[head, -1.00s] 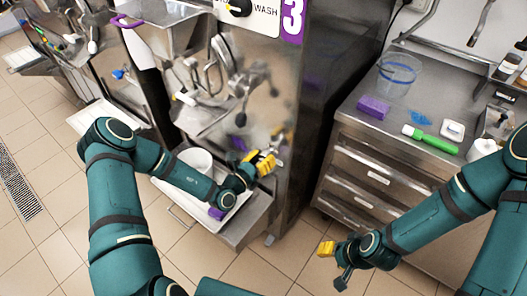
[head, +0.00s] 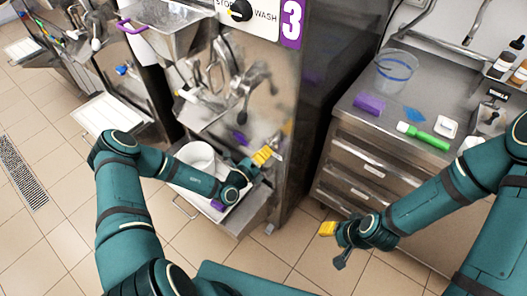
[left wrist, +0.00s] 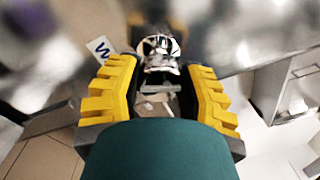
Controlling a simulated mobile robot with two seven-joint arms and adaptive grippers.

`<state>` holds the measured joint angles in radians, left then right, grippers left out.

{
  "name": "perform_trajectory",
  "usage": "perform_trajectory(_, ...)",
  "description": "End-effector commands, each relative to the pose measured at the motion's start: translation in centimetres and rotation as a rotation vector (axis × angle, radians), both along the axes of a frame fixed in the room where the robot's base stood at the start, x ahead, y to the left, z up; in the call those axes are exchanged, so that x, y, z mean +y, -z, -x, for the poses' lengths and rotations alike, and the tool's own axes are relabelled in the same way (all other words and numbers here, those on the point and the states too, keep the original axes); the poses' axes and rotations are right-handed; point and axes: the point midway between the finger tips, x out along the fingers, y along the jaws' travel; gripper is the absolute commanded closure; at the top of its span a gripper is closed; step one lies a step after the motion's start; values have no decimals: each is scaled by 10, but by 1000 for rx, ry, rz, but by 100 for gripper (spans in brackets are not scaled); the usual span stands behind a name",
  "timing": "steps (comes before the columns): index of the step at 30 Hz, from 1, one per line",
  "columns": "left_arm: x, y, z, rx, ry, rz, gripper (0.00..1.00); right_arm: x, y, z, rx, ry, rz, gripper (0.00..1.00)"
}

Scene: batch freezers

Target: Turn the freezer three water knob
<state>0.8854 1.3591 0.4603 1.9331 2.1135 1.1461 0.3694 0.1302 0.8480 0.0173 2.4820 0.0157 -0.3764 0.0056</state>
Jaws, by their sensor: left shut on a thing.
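Freezer three carries a purple label with a 3 (head: 291,24) at the top of the head view. My left gripper (head: 264,156) is at the lower right of its metal front. In the left wrist view a shiny metal water knob (left wrist: 160,50) sits between the yellow fingers of my left gripper (left wrist: 160,85), which is shut on it. A small white tag with a W (left wrist: 100,47) shows beside it. In the head view the fingers mostly hide the knob. My right gripper (head: 335,238) hangs low in front of the drawers; its finger gap is unclear.
A white bucket (head: 196,156) stands on the freezer's low tray (head: 247,212), close to my left forearm. Tiled floor lies open in front.

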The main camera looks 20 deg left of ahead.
Motion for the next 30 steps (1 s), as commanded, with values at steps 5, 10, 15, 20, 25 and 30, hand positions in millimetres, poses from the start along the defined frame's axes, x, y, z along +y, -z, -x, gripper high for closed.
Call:
perform_trajectory(5, 1, -3, -2, -1, -4, 19, 96, 0, -2, 0, 0, 0, -1, 53)
perform_trajectory(10, 1, -3, -2, 0, -4, 21, 96, 0, -2, 0, 1, 0, -1, 53)
perform_trajectory(15, 1, -3, -2, -1, -4, 20, 96, 0, -2, 0, 1, 0, -1, 53)
perform_trajectory(20, 1, -2, -2, 1, -4, 20, 25, 0, -2, 0, 0, 0, 0, 53)
perform_trajectory(25, 1, -1, -1, 4, -2, 19, 25, 0, -1, 0, 0, 0, 0, 53)
perform_trajectory(30, 2, 0, 3, 6, -2, 19, 25, 0, -1, 0, 0, -1, 0, 53)
